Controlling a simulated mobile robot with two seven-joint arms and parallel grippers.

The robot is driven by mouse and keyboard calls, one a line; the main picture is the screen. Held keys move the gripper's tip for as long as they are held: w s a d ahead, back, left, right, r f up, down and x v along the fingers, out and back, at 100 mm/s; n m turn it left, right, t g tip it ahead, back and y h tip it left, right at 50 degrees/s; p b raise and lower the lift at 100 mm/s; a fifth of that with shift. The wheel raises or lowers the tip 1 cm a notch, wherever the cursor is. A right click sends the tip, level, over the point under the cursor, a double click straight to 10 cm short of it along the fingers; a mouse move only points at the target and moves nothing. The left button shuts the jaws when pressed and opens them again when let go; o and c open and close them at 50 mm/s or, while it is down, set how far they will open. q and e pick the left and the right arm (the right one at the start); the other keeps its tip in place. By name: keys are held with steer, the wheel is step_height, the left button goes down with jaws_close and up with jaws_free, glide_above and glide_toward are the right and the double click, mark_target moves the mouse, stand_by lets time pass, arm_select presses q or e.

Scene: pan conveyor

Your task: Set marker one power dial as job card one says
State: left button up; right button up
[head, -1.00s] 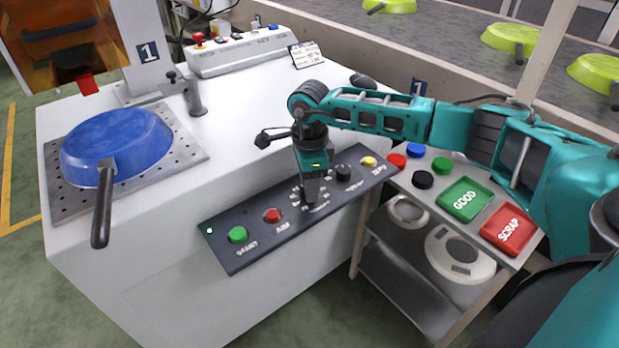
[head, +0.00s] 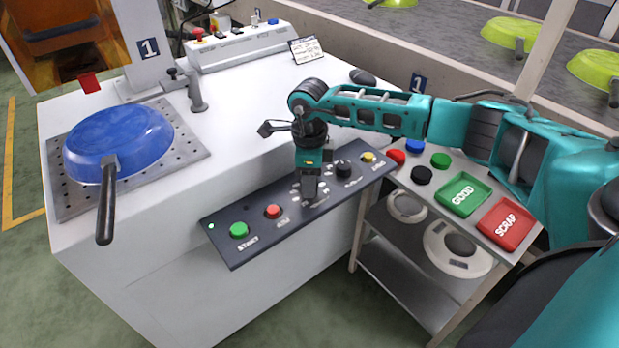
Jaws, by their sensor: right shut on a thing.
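The marker one machine has a dark control panel (head: 225,246) on its front edge. The panel carries a green start button (head: 239,230), a red button (head: 273,212), a black dial (head: 343,168) and a yellow button (head: 368,157). My right gripper (head: 309,195) points down at the panel between the red button and the black dial. It is shut on the power dial, which its fingers hide; only parts of the white scale marks around it show. The job card (head: 306,50) stands at the back of the white top, its text too small to read. My left gripper is not in view.
A blue pan (head: 118,140) sits on a perforated plate (head: 190,150) at left, its handle over the front edge. A side cart holds coloured caps, a green GOOD tray (head: 463,194) and a red SCRAP tray (head: 506,224). Green pans (head: 515,34) lie on the conveyor behind.

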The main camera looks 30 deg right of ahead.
steer(key=o, duration=1)
steer(key=shift+o, duration=0.2)
steer(key=shift+r, duration=0.15)
step_height(320, 180, up, 13)
steer(key=p, duration=0.2)
